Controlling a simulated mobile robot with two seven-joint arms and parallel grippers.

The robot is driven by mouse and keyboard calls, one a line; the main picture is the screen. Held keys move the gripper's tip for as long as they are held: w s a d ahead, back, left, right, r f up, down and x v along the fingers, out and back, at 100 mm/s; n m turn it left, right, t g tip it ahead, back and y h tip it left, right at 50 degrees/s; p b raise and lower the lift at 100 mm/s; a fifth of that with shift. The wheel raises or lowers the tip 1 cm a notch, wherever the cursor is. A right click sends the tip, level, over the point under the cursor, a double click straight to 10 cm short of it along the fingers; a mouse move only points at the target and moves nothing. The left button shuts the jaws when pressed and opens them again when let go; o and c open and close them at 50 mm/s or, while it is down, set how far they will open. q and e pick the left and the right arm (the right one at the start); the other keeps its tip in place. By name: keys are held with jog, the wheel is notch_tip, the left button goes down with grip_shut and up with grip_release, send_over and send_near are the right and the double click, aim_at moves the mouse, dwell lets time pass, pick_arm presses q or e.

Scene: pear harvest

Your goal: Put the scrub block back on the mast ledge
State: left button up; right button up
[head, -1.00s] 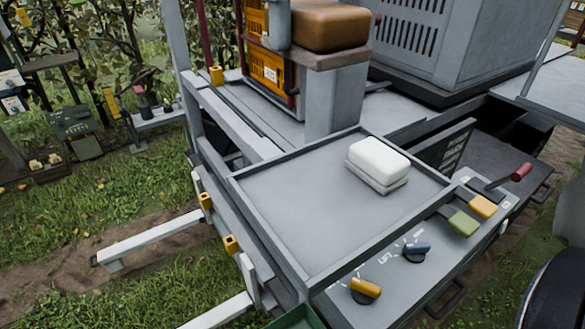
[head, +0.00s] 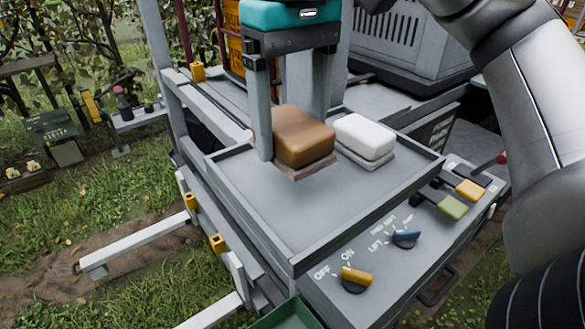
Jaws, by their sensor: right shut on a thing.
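My right gripper (head: 291,128) reaches down from the top with its teal and dark body and is shut on a brown scrub block (head: 303,133). The block has a thin, paler base and is held over the grey rimmed tray (head: 262,212), towards its back. I cannot tell whether its base touches the tray. One finger shows against the block's left side; the other is largely hidden. A white block (head: 366,133) on a grey base sits in the tray just right of the brown one. The two look very close. My left gripper is not in view.
A grey upright post (head: 340,78) stands behind the gripper. My right arm fills the right side. The tray's front is clear.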

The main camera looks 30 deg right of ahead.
aim_at(293, 187)
jog(key=shift+f+b, duration=0.45)
jog(key=shift+f, duration=1.95)
jog(key=shift+f, duration=0.2)
jog(key=o, duration=1.2)
jog(key=shift+o, duration=0.2)
jog(key=shift+r, duration=0.5)
notch_tip(293, 187, up, 11)
jog(key=p, duration=0.4)
jog(key=shift+r, duration=0.2)
